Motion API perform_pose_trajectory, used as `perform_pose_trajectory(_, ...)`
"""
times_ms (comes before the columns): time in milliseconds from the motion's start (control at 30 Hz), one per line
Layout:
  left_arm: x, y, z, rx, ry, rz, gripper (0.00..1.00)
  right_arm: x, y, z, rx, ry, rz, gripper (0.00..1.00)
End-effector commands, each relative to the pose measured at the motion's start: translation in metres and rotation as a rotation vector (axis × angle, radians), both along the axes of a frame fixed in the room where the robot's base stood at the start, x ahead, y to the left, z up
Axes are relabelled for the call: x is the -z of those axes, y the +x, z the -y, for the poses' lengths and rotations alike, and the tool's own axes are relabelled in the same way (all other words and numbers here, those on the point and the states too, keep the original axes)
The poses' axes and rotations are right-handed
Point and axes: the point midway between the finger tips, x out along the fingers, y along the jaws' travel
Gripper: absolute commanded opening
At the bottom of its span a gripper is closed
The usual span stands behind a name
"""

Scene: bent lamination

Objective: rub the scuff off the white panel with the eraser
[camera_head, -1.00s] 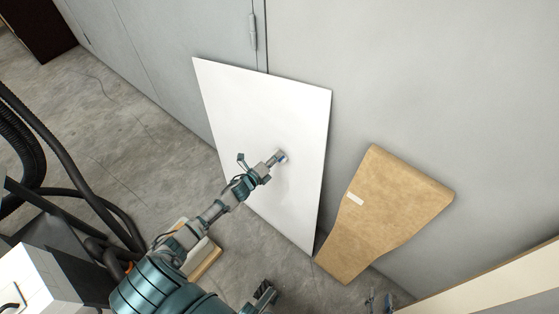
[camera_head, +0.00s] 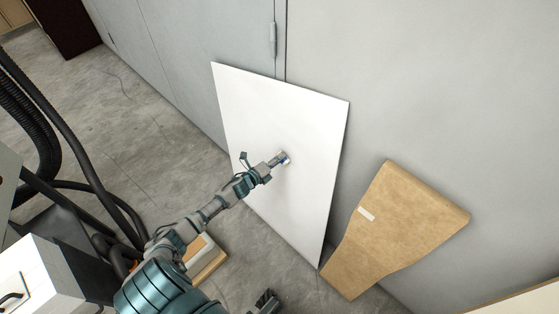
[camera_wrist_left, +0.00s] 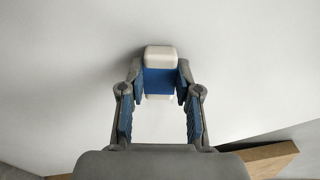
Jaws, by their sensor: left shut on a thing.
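The white panel (camera_head: 300,120) leans against the grey wall with its lower edge on the floor. My left gripper (camera_head: 283,159) is in front of the panel's middle, shut on the eraser. In the left wrist view the eraser (camera_wrist_left: 160,58) is a white block with a blue band, held between the fingertips of my left gripper (camera_wrist_left: 160,84). It is at or very close to the panel face (camera_wrist_left: 70,60); contact itself is hard to tell. I cannot make out a scuff. A dark gripper-like part, perhaps my right gripper (camera_head: 266,302), shows at the bottom edge.
A brown curved board (camera_head: 395,225) with a small pale label leans on the wall, right of the panel. Black hoses (camera_head: 95,195) and a white box (camera_head: 30,280) are at the left. A pale block with a wooden edge (camera_head: 208,262) lies beside my left arm.

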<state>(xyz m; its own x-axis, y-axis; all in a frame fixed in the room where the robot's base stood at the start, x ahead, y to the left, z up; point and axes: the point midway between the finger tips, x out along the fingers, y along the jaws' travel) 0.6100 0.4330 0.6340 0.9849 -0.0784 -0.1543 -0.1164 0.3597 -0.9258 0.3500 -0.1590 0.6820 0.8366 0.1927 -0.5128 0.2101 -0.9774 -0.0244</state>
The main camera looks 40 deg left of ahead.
Motion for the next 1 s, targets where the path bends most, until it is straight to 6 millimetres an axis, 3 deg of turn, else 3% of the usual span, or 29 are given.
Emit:
perform_pose_trajectory(300, -0.001, 0.000, 0.030, 0.002, -0.002, 0.001, 0.05, -0.011, 0.002, 0.001, 0.000, 0.001, 0.011, 0.40)
perform_pose_trajectory(1000, -0.001, -0.005, 0.074, 0.004, -0.001, 0.002, 0.05, -0.025, 0.004, 0.001, 0.000, 0.002, 0.023, 0.40)
